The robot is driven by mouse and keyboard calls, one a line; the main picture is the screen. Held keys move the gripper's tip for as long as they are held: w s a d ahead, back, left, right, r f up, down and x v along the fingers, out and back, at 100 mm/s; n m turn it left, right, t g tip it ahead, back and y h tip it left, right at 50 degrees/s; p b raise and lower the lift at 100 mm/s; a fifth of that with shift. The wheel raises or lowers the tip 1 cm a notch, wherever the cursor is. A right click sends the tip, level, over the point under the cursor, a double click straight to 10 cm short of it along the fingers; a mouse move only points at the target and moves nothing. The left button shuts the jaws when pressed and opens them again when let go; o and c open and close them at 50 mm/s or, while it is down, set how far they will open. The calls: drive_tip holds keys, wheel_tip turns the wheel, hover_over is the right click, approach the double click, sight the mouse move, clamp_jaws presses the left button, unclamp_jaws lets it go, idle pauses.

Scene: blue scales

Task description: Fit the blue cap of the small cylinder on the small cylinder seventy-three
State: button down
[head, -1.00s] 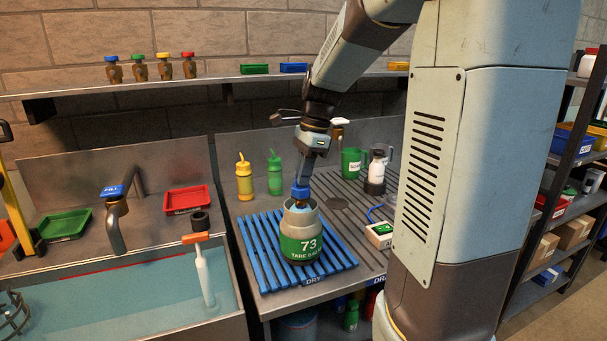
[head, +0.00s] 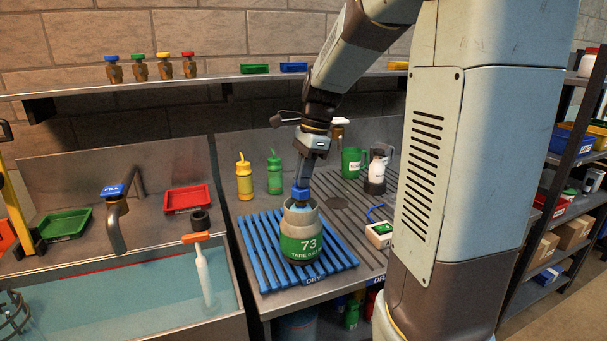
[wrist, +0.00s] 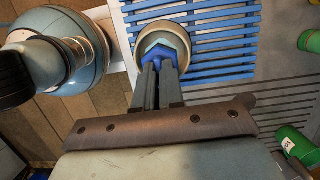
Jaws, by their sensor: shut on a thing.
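The small cylinder seventy-three (head: 303,246) stands upright on the blue slatted rack in the head view, with a green band reading 73. My gripper (head: 301,186) points down above its open collar and is shut on the blue cap (head: 300,194). The cap is at the middle of the collar, at or just above the valve; I cannot tell whether it touches. In the wrist view the blue cap (wrist: 154,56) is between the fingertips, inside the round collar of the cylinder (wrist: 163,31). The fingers hide part of the cap.
The blue rack (head: 262,254) lies on the metal counter. Yellow (head: 244,178) and green bottles (head: 274,172) stand behind it, and a small scale display (head: 379,234) lies to the right. A water-filled sink (head: 130,295) is at left. Valves with coloured tops line the shelf (head: 220,80).

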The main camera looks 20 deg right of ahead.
drive_tip(key=shift+d+x, duration=0.15)
drive_tip(key=shift+x, duration=0.55)
drive_tip(key=shift+d+x, duration=0.2)
drive_tip(key=shift+x, duration=0.5)
drive_tip(key=c, duration=1.2)
unclamp_jaws()
drive_tip(key=shift+f, duration=0.15)
drive_tip(key=shift+o, duration=0.2)
drive_tip(key=v, duration=1.4)
drive_tip(key=s+a+f+n+t+h, duration=0.1)
drive_tip(key=s+a+f+n+t, duration=0.1)
drive_tip(key=s+n, duration=0.7)
drive_tip(key=s+a+f+n+t+h, duration=0.1)
drive_tip(key=s+a+f+n+t, duration=0.2)
drive_tip(key=s+n, duration=0.6)
drive_tip(key=shift+s+a+f+t+h, duration=0.15)
drive_tip(key=shift+s+f+t+h, duration=0.2)
drive_tip(key=shift+s, duration=0.5)
